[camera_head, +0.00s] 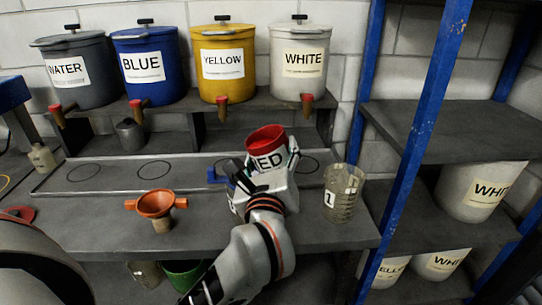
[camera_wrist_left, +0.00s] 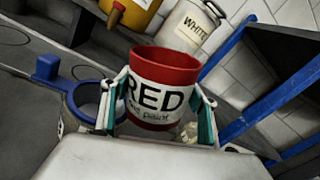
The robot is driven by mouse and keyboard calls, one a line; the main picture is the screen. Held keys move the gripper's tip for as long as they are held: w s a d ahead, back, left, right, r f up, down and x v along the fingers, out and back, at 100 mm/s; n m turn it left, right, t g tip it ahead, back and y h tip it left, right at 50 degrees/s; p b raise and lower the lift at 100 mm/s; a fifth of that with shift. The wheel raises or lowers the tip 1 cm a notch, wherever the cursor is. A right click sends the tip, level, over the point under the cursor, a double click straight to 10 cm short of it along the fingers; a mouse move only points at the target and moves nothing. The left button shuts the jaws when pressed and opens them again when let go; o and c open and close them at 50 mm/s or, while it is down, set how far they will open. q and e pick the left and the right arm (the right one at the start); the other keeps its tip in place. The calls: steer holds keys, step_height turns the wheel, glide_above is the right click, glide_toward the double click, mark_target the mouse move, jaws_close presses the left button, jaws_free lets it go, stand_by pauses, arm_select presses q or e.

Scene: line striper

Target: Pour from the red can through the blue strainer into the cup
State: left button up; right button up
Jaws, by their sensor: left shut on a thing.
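The red can (camera_head: 266,142), with a white label reading RED, is held between the fingers of my left gripper (camera_head: 262,172) above the bench. In the left wrist view the can (camera_wrist_left: 165,72) sits between both fingers of the gripper (camera_wrist_left: 160,112), its opening facing up with a slight tilt. The blue strainer (camera_head: 214,176) is mostly hidden behind my gripper; the left wrist view shows its ring and tab (camera_wrist_left: 47,68) left of the can. A clear cup (camera_head: 343,193) marked 1 stands on the bench right of my gripper. My right gripper is not in view.
An orange funnel (camera_head: 155,204) stands on the bench at left. Paint buckets, including a yellow one (camera_head: 224,60) and a white one (camera_head: 299,62), line the back shelf with spouts forward. A blue shelf post (camera_head: 412,150) rises close right of the cup.

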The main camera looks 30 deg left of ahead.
arm_select(q)
steer(key=shift+n, duration=0.3)
steer(key=shift+b, duration=0.35)
steer(key=shift+w+d+n+b, duration=0.1)
steer(key=shift+d+n+b, duration=0.05)
steer(key=shift+n+b, duration=0.7)
steer(key=shift+f+n+b, duration=0.1)
steer(key=shift+n+b, duration=0.3)
steer(key=shift+n, duration=0.45)
steer(key=shift+r, duration=0.25)
steer(key=shift+f, duration=0.15)
steer(key=shift+d, duration=0.1)
stand_by(0.5)
